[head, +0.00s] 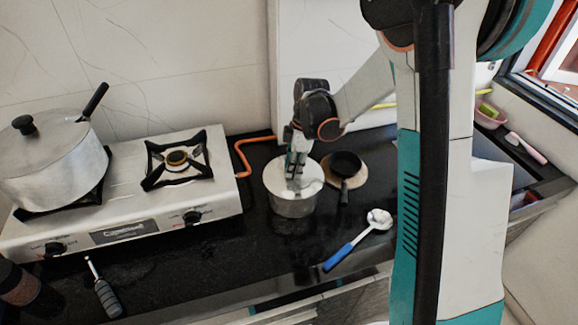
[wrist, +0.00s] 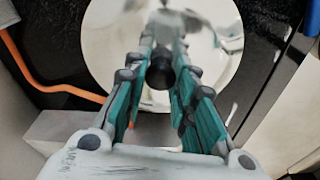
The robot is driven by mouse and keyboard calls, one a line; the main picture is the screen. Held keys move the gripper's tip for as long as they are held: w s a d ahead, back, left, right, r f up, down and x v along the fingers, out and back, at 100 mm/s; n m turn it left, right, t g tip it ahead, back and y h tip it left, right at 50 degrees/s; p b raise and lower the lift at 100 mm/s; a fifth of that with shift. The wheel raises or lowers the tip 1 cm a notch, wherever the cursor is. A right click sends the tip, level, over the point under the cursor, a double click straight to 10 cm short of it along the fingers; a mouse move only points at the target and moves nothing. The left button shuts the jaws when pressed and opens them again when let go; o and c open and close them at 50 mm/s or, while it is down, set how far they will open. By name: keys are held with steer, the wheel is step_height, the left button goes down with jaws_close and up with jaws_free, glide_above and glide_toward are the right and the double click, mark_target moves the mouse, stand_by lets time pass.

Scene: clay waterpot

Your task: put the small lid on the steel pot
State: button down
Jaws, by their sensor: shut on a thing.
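The small steel pot (head: 293,208) stands on the black counter, right of the stove. The small lid (head: 311,178), a pale shiny disc, lies over the pot's mouth and looks about level. I cannot tell whether it is fully seated on the rim. My gripper (head: 294,180) points down at the lid's middle. In the wrist view the lid (wrist: 220,75) fills the top centre, and its dark knob (wrist: 160,75) is between the fingers. My gripper (wrist: 162,65) is shut on this knob. The fingers hide part of the lid, and the pot's wall is hidden below it.
A large lidded pot (head: 55,165) sits on the left of the white stove (head: 130,228). A small black pan (head: 345,164) on a round wooden board is close right of the steel pot. A blue-handled ladle (head: 340,257) lies in front right. An orange hose (head: 243,155) runs behind left.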

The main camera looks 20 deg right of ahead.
steer(key=shift+s+f, duration=0.15)
steer(key=shift+f, duration=0.1)
steer(key=c, duration=1.3)
jaws_free()
steer(key=shift+o, duration=0.3)
step_height(320, 180, up, 12)
steer(key=d, duration=0.1)
steer(key=shift+d, duration=0.35)
